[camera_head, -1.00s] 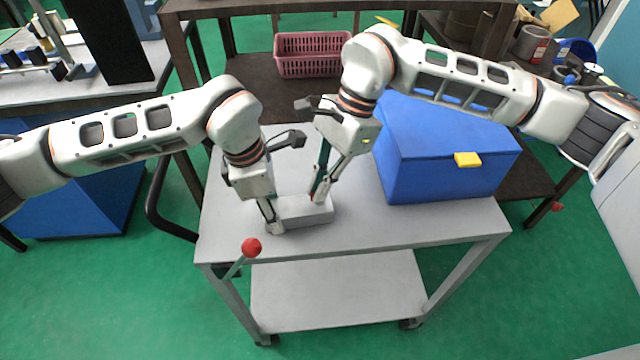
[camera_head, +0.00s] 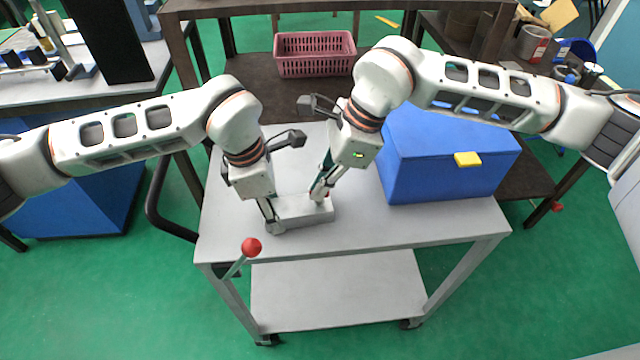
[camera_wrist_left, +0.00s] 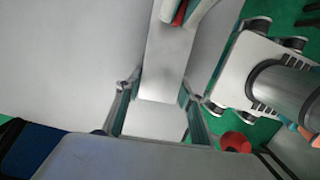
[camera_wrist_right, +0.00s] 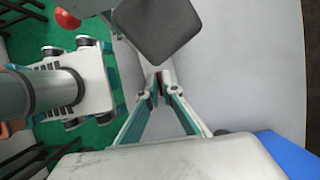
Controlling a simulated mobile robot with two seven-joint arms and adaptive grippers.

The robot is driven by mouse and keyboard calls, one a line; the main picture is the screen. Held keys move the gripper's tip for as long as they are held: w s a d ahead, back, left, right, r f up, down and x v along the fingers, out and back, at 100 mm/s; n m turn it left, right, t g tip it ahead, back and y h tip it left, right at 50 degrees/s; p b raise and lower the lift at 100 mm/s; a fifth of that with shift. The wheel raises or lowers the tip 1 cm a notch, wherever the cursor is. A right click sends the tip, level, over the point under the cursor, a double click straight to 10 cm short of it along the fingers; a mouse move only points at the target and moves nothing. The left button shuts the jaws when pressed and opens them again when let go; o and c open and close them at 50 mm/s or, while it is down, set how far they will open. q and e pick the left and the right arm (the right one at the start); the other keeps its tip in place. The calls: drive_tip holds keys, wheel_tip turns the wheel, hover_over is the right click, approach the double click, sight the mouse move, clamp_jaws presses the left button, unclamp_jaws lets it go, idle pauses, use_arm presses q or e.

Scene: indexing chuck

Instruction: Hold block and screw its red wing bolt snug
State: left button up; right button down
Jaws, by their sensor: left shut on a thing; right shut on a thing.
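The grey block (camera_head: 300,212) lies on the cart's top in the head view, and it also shows in the left wrist view (camera_wrist_left: 165,60). My left gripper (camera_head: 272,222) is shut on the block's left end, with one finger on each side of it. My right gripper (camera_head: 320,196) comes down over the block's right end. It is shut on the red wing bolt (camera_wrist_right: 159,84), of which only a sliver shows between the fingertips in the right wrist view. A bit of red also shows in the left wrist view (camera_wrist_left: 180,14). The bolt is mostly hidden by the fingers.
A blue box (camera_head: 440,165) with a yellow latch stands on the cart to the right, close to my right arm. A lever with a red knob (camera_head: 251,246) rises at the cart's front left edge. The cart top (camera_head: 400,228) in front of the box is clear.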

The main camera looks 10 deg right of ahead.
drive_tip(key=shift+m+t, duration=0.8)
drive_tip(key=shift+m, duration=1.4)
drive_tip(key=c, duration=2.2)
unclamp_jaws()
drive_tip(key=shift+c, duration=0.2)
drive_tip(key=v, duration=1.2)
drive_tip(key=shift+s+a, duration=0.1)
drive_tip(key=shift+s, duration=0.05)
